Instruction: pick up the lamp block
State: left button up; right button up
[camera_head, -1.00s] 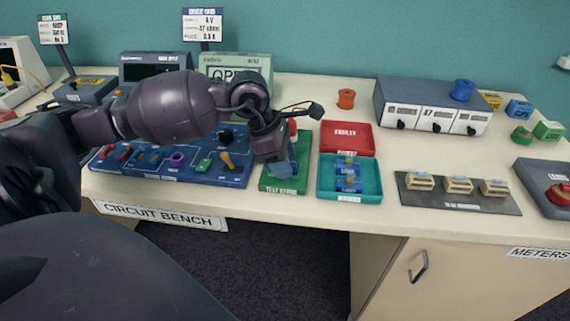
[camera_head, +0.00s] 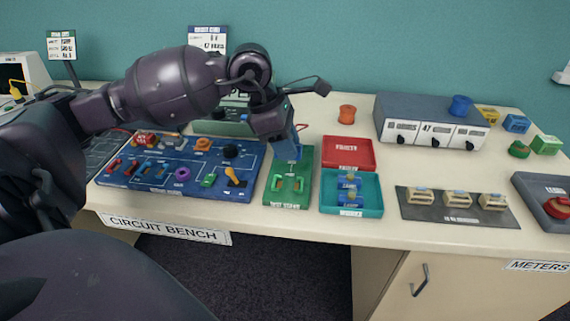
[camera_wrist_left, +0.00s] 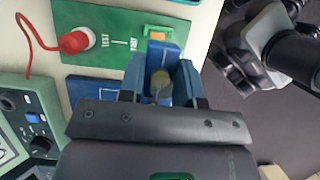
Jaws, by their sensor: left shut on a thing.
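My left gripper (camera_head: 290,150) is shut on the lamp block, a small blue block with a dull yellowish bulb; the block shows between the fingers in the left wrist view (camera_wrist_left: 161,84). In the head view the fingers mostly hide it. The gripper is over the far half of the green test board (camera_head: 291,198); the block looks raised, but its exact height is unclear. The board's green clips show in front of it. A red terminal (camera_wrist_left: 75,41) with a red wire stands on the board.
A teal tray (camera_head: 349,209) holding blue blocks and a red tray (camera_head: 349,154) are right of the test board. A blue circuit board (camera_head: 150,175) is on its left. A white-fronted meter box (camera_head: 430,128) stands behind. Bare bench lies around the orange spool (camera_head: 347,113).

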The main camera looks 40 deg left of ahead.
pick_arm(q)
notch_tip(320, 180, up, 12)
jog(key=shift+f+p, duration=0.25)
jog(key=shift+p, duration=0.25)
jog(key=shift+r+p, duration=0.4)
jog(key=shift+r, duration=1.15)
